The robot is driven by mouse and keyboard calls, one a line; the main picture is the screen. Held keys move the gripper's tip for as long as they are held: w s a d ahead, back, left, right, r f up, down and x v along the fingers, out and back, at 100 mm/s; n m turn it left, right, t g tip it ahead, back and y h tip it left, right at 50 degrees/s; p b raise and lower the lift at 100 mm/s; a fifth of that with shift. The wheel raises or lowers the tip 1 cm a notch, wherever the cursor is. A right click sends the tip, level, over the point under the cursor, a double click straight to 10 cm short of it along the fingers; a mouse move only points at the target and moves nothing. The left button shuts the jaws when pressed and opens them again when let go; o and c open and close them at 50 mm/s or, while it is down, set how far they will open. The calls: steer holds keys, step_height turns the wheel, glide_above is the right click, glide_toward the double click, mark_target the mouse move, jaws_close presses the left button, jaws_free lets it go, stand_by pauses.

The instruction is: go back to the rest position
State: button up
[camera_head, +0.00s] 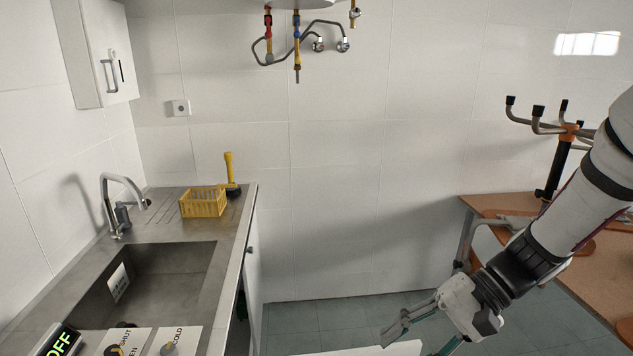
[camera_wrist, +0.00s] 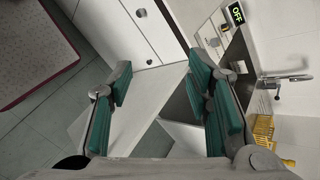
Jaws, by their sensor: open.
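My gripper (camera_head: 418,342) hangs at the lower right of the head view, in front of the tiled wall and over the floor. Its fingers point down and to the left, and the lower edge of the picture cuts off part of them. In the wrist view my gripper (camera_wrist: 160,80) shows two green-padded fingers spread wide apart. Nothing is held between them. A white flat surface (camera_wrist: 150,95) shows behind the gap.
A counter with a sink (camera_head: 170,275) stands left, bearing a yellow basket (camera_head: 204,203), yellow-handled tool (camera_head: 229,172) and faucet (camera_head: 112,205). A brown table (camera_head: 590,272) with an upturned chair base (camera_head: 560,140) is right.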

steer(key=s+d+r+n+t+h, duration=0.2)
steer(key=s+r+t+h, duration=0.1)
steer(key=r, duration=0.4)
steer(key=s+d+r+n+t+h, duration=0.2)
steer(key=s+r+n+t+h, duration=0.1)
steer(key=s+r+t+h, duration=0.1)
step_height(320, 180, up, 4)
steer(key=s+h+b, duration=0.1)
steer(key=h, duration=0.1)
steer(key=shift+s+d+f+h, duration=0.15)
steer(key=shift+s+d+h, duration=0.15)
steer(key=shift+d+h, duration=0.1)
